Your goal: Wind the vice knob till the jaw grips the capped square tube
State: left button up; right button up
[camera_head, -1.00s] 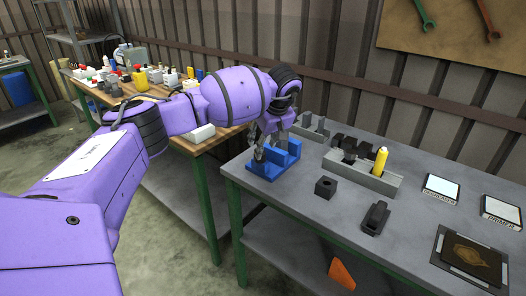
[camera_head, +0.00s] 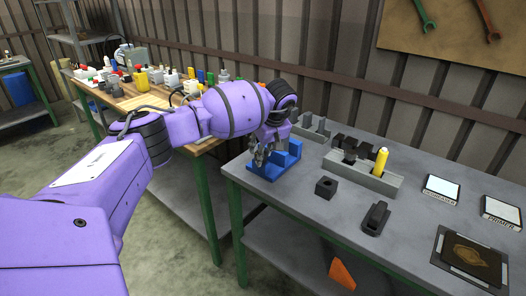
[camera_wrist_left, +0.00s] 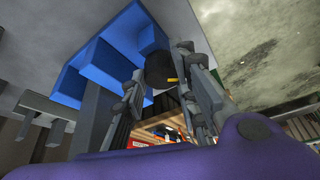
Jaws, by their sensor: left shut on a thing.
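The blue vice (camera_head: 270,169) sits at the left end of the grey table; it also fills the upper left of the left wrist view (camera_wrist_left: 105,52). My left gripper (camera_head: 262,157) is at its left side. In the left wrist view, a dark round knob (camera_wrist_left: 158,68) with a small yellow mark is between the two fingers (camera_wrist_left: 168,92), which are shut on it. I cannot clearly make out the capped square tube or whether the jaw touches anything; the gripper hides part of the vice. My right gripper is out of view.
A grey holder (camera_head: 362,178) with a yellow cylinder (camera_head: 381,160) stands right of the vice. A dark square block (camera_head: 326,188) and a dark elongated part (camera_head: 376,218) lie in front. Labelled pads (camera_head: 443,189) and a dark tray (camera_head: 470,256) are farther right.

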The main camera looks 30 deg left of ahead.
pick_arm(q)
jog(key=shift+w+d+r, duration=0.15)
jog(key=shift+w+r, duration=0.05)
dwell(0.4)
jog(key=shift+r+m+t, duration=0.1)
jog(key=shift+m+t, duration=0.2)
jog(key=shift+m, duration=0.2)
jog(key=m+t+h, duration=0.1)
jog(key=m, duration=0.2)
jog(key=shift+s, duration=0.15)
jog(key=m, duration=0.2)
jog(key=m+h, duration=0.1)
jog(key=m, duration=0.1)
jog(key=shift+s+m+t+h+b, duration=0.15)
jog(key=shift+m+t+h+b, duration=0.15)
jog(key=shift+m+t+b, duration=0.1)
jog(key=shift+s+f+m+h, duration=0.15)
jog(key=shift+m+h, duration=0.35)
jog(key=shift+m, duration=0.5)
jog(key=shift+m+b, duration=0.35)
jog(key=shift+m, duration=0.05)
jog(key=shift+m+h, duration=0.3)
jog(key=shift+m, duration=0.1)
jog(key=o, duration=1)
jog(key=shift+d, duration=0.1)
